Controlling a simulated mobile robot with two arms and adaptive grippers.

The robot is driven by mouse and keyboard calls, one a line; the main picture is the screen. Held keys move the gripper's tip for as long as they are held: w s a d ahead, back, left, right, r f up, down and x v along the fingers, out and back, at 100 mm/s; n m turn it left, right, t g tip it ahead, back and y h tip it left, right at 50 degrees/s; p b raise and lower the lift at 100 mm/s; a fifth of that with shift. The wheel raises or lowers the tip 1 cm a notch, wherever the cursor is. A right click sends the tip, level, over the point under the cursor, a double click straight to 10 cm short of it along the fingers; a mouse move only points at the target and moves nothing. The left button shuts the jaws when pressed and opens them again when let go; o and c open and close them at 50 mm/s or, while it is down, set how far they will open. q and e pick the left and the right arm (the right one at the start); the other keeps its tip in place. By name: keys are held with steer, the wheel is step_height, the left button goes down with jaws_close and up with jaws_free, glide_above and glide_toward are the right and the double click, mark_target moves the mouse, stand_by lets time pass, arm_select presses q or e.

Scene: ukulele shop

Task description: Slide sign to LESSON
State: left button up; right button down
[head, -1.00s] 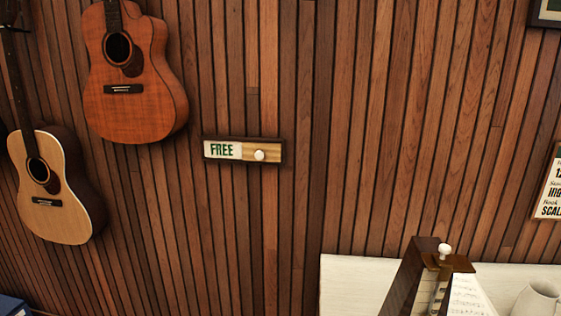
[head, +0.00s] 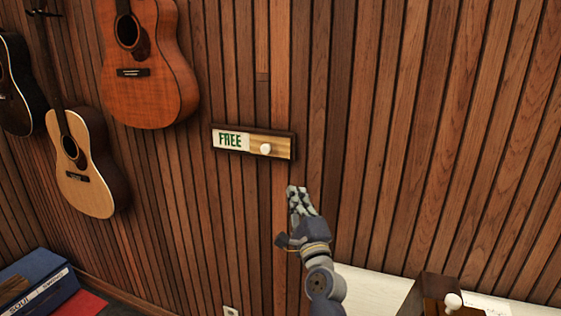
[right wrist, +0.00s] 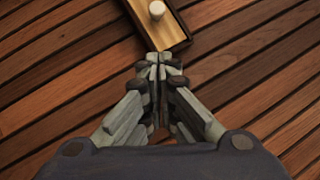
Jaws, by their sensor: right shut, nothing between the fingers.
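The sign (head: 230,139) is a dark-framed strip on the wood-slat wall. Its white left part reads FREE in green. A round white knob (head: 265,149) sits on the light wooden slider right of the word. My right gripper (head: 297,190) is shut and empty, a little below the sign's right end and apart from the knob. In the right wrist view the shut fingertips (right wrist: 160,58) are near the sign's frame end, with the knob (right wrist: 157,9) beyond them at the top edge. My left gripper is in neither view.
Guitars (head: 150,65) hang on the wall left of the sign. A white surface (head: 385,285) with a metronome (head: 432,296) stands at the lower right. A blue box (head: 38,282) is at the lower left. The wall right of the sign is bare.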

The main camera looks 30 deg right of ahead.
steer(key=p, duration=0.1)
glide_toward(276, 149)
steer(key=d, duration=0.1)
steer(key=w+d, duration=0.1)
steer(key=d+p, duration=0.1)
steer(key=shift+w+r, duration=0.1)
steer(key=shift+w, duration=0.2)
steer(key=shift+w+a+r+p, duration=0.25)
steer(key=shift+w+a+p, duration=0.1)
steer(key=shift+w, duration=0.1)
steer(key=shift+w+a+r+p, duration=0.2)
steer(key=shift+w+a+r, duration=0.1)
steer(key=shift+w, duration=0.2)
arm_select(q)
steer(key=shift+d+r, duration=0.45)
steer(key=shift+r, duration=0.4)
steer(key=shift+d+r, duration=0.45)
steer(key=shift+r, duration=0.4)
arm_select(e)
steer(key=shift+w+a+r, duration=0.15)
steer(key=shift+w+a, duration=0.25)
steer(key=shift+w, duration=0.05)
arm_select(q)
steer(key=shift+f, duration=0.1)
arm_select(e)
steer(key=shift+d, duration=0.15)
